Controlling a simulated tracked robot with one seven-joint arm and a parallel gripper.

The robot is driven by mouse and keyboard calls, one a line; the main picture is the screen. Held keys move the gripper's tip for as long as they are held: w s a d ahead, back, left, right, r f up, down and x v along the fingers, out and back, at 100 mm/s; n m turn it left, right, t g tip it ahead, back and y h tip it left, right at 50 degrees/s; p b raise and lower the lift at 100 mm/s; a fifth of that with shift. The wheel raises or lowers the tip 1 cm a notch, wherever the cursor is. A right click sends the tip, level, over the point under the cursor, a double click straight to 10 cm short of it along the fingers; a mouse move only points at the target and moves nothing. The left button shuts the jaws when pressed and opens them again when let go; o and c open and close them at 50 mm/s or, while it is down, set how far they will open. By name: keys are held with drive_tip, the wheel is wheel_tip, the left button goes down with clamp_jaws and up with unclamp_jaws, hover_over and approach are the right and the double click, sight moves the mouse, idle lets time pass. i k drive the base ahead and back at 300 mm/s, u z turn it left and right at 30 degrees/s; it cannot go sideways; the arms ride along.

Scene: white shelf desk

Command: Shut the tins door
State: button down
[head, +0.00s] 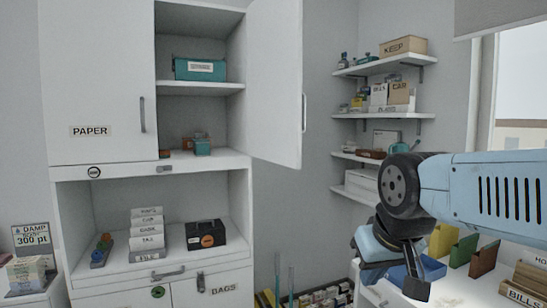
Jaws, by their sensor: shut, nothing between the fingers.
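The white cabinet's upper right door (275,85) stands wide open, swung out to the right, with a bar handle (304,113) near its free edge. No tins label can be read on it from here. The compartment behind it shows a teal box (200,69) on its shelf (195,88) and small brown and teal things on its floor. My gripper (414,284) is shut and empty at the lower right, pointing down. It is well to the right of the door and lower than its bottom edge.
The left door (91,131), labelled PAPER, is closed. Below are an open bay with boxes (147,235) and a black case (206,235). Wall shelves (385,67) stand right of the door. A desk with coloured holders (442,240) lies beside my gripper.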

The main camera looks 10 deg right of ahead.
sight(276, 100)
drive_tip(key=u, duration=0.35)
drive_tip(key=i, duration=1.1)
drive_tip(key=z, duration=0.45)
